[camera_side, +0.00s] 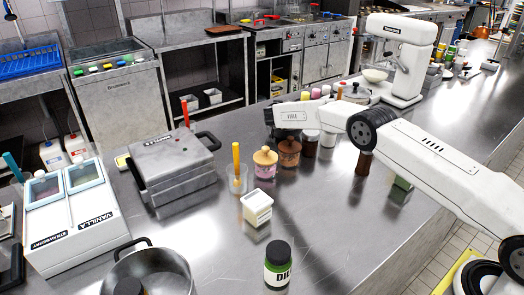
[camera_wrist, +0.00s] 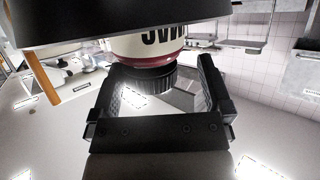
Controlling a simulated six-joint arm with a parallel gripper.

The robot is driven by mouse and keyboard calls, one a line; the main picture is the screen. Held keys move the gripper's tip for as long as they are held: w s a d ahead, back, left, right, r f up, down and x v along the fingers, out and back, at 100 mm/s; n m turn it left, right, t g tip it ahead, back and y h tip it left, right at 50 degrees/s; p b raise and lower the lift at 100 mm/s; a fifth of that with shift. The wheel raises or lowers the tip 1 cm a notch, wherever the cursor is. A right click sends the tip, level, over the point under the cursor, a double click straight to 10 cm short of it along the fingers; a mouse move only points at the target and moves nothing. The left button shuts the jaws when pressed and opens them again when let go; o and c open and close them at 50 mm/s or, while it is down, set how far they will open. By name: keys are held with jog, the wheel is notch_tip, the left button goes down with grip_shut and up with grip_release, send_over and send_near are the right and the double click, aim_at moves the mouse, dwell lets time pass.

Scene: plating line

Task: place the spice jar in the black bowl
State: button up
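My gripper (camera_wrist: 162,82) shows in the wrist view with its two black fingers wide apart. A white jar-like container (camera_wrist: 145,45) with a dark red band and a dark ribbed end is just beyond the fingertips. Its lettering is cut off, and I cannot tell whether the fingers touch it. In the side view my wrist is above the counter behind the lidded pots, and the fingertips are not clear. A spice jar (camera_side: 278,267) with a green label, partly reading "DIL", and a black lid stands upright at the front. I cannot make out a black bowl.
A pink pot (camera_side: 265,164) and a brown pot (camera_side: 289,153) stand close below my wrist. A glass with an orange stick (camera_side: 237,178), a small white tub (camera_side: 257,208), a grey press (camera_side: 172,165) and a steel pot (camera_side: 178,270) are nearby. Counter right of the green-labelled jar is clear.

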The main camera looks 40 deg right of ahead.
jog(key=shift+r, duration=0.15)
jog(key=shift+r, duration=0.45)
jog(key=v, duration=0.7)
jog(key=shift+a, duration=0.2)
dwell(0.3)
jog(key=shift+s, duration=0.15)
